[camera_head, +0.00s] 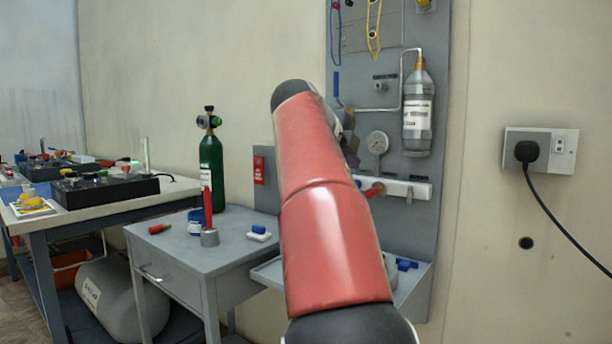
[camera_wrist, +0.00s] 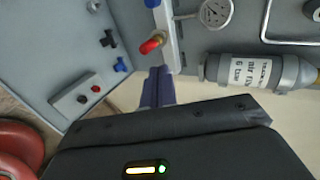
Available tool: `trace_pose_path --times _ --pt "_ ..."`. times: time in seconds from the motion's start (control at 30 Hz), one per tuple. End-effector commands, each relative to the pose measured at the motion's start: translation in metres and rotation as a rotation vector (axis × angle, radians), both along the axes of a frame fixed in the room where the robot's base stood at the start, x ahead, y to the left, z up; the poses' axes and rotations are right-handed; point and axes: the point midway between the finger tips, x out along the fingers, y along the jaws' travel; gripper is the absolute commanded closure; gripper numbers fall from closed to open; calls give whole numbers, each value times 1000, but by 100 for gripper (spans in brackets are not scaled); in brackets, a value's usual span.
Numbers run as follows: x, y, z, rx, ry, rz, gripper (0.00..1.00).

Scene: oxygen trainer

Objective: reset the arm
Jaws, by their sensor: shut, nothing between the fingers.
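My red arm rises through the middle of the head view, in front of the grey trainer panel (camera_head: 440,90). The fingertips point toward the panel, just below a red-tipped valve (camera_wrist: 152,45) on a white manifold bar. The valve also shows in the head view (camera_head: 374,190). I cannot tell how far the fingertips are from it.
A grey bottle (camera_head: 417,115) and a pressure gauge (camera_head: 377,142) are on the panel. A tray (camera_head: 268,272) lies below the panel. A plug with a cable (camera_head: 527,151) is at the right wall.

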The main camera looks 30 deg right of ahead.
Motion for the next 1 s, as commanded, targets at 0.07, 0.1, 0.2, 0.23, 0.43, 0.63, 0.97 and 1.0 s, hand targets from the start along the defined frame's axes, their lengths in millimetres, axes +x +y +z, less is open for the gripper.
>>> trace_pose_path --times 0.07,0.1,0.2,0.23,0.43,0.63,0.97,1.0 --pt "0 0 0 0 0 0 100" --pt "0 0 0 0 0 0 100" --pt "-1 1 -2 3 13 13 100" --pt "-2 1 -4 6 27 28 100" --pt "-21 27 -51 24 291 348 100" --pt "-61 99 -129 -65 629 913 100" --pt "-166 231 -275 -495 1016 1779 100" --pt "-179 242 -291 -554 1046 1856 100"
